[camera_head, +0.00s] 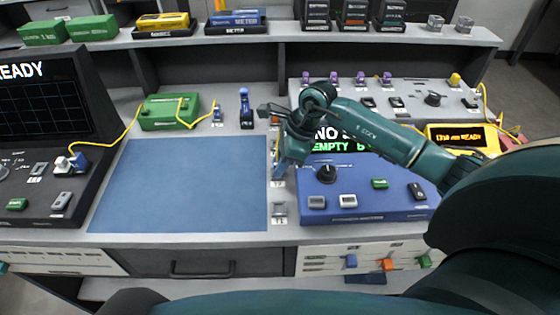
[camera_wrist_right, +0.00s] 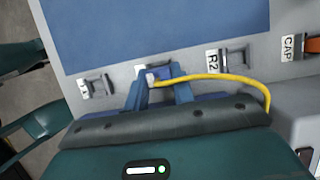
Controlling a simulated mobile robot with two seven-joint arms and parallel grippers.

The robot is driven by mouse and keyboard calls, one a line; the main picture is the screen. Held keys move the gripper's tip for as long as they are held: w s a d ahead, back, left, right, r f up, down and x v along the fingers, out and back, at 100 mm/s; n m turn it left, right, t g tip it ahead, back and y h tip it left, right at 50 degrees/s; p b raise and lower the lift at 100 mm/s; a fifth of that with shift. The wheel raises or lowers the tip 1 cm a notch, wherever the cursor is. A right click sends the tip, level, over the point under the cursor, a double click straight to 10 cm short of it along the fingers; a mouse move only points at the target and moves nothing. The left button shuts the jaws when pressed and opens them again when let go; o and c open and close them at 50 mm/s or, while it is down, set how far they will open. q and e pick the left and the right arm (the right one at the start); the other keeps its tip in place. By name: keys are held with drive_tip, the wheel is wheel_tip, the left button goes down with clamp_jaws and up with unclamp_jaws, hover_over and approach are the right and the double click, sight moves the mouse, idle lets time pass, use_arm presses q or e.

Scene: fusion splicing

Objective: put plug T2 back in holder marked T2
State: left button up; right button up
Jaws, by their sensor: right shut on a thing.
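My right gripper (camera_head: 281,170) points down over the row of holders at the right edge of the blue mat. In the right wrist view its blue fingers (camera_wrist_right: 158,93) are shut on a small plug (camera_wrist_right: 152,78) with a yellow cable (camera_wrist_right: 215,78). The plug sits between the holder marked T1 (camera_wrist_right: 97,86) and the holder marked R2 (camera_wrist_right: 233,57). A T2 label (camera_head: 278,184) shows just below the fingers in the head view. The fingers hide the T2 holder, so I cannot tell whether the plug is seated. My left gripper is not in view.
The blue mat (camera_head: 185,185) is clear. A blue instrument (camera_head: 365,205) stands close to the right of the gripper. A holder marked CAP (camera_wrist_right: 296,47) lies beyond R2. A green box (camera_head: 168,112) with a yellow cable stands behind the mat.

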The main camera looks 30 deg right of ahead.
drive_tip(key=shift+f, duration=0.1)
drive_tip(key=o, duration=1)
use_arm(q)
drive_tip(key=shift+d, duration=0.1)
use_arm(e)
drive_tip(key=shift+o, duration=0.2)
use_arm(q)
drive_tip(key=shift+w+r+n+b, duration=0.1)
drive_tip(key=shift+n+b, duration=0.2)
drive_tip(key=shift+b, duration=0.05)
use_arm(e)
drive_tip(key=v, duration=1.3)
drive_tip(key=shift+s, duration=0.1)
